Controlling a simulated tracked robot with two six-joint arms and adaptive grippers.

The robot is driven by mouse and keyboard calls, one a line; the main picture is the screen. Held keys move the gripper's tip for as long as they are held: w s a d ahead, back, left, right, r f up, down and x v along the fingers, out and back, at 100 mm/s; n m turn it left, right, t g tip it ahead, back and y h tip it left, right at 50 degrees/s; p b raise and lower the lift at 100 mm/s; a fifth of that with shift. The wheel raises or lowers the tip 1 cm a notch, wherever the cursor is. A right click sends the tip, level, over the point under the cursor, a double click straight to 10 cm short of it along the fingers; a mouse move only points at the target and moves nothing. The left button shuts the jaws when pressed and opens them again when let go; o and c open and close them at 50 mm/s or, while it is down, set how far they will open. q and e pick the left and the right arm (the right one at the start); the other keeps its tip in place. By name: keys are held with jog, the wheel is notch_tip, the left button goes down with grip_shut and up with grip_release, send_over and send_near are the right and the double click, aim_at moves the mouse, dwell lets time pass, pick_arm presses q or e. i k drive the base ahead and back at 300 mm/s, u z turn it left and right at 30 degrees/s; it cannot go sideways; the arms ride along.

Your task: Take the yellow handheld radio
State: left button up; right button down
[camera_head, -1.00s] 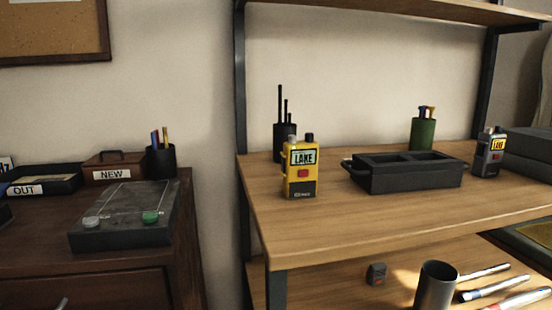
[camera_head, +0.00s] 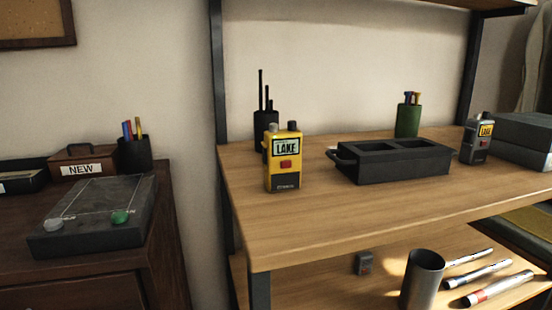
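The yellow handheld radio (camera_head: 284,162) stands upright on the upper wooden shelf, near its left end. It has a black base, a red button and a screen reading LAKE. Neither of my grippers is in view.
A black two-slot holder (camera_head: 400,172) stands right of the radio. A grey radio (camera_head: 477,141) and a green cup (camera_head: 408,121) are farther right. The shelf (camera_head: 330,220) is bare in front. A metal cup (camera_head: 422,279) stands below. A dark cabinet with a slanted box (camera_head: 95,215) is at left.

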aim_at(284, 144)
jog(key=u, duration=0.05)
jog(key=k, duration=0.5)
jog(key=z, duration=1.8)
jog(key=i, duration=0.1)
jog(key=u, duration=3.2)
jog(key=k, duration=1.3)
jog(key=z, duration=0.45)
jog(key=i, duration=1)
jog(key=z, duration=0.05)
